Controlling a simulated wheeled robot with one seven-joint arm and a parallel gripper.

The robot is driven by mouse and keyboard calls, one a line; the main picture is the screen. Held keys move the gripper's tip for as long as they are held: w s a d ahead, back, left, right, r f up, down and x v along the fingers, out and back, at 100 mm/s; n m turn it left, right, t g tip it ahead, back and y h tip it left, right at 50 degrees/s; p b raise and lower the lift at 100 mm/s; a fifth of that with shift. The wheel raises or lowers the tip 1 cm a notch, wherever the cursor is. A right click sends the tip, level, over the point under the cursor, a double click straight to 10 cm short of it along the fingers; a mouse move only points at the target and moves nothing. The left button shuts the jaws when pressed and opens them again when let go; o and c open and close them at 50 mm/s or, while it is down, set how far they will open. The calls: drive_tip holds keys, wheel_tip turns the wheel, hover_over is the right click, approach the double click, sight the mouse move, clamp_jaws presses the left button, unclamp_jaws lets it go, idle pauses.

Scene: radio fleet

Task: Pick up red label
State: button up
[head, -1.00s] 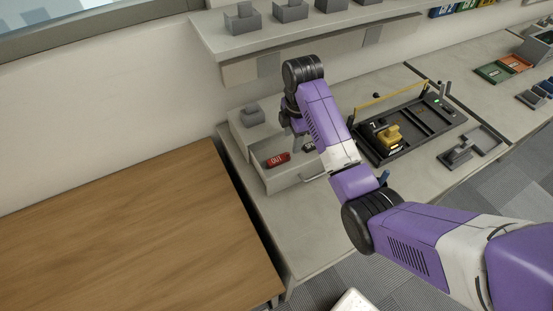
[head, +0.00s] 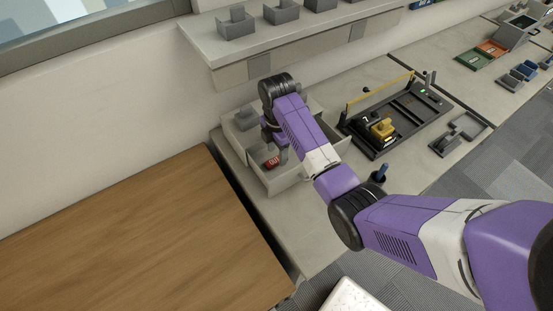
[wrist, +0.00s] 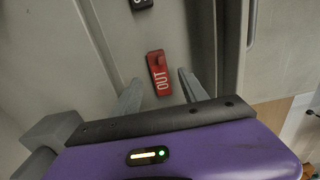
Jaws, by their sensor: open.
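The red label (head: 271,162) with white "OUT" lettering lies inside an open grey drawer (head: 287,183). In the wrist view the red label (wrist: 158,66) lies in line with the gap between my two fingers, with a raised block near its far end. My gripper (wrist: 158,80) is open and empty, its fingers pointing down toward the label. In the head view my gripper (head: 275,152) is over the drawer and its finger partly covers the label's surroundings. I cannot tell how high the fingertips are above the label.
In the wrist view a dark label (wrist: 142,4) lies beyond the red one. The drawer walls stand close around my gripper. A black tray with a yellow object (head: 383,128) is to the right on the counter. A shelf (head: 290,40) overhangs behind.

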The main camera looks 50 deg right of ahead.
sight(276, 160)
drive_tip(key=shift+f, duration=1.35)
clamp_jaws()
drive_tip(key=shift+a+r, duration=0.1)
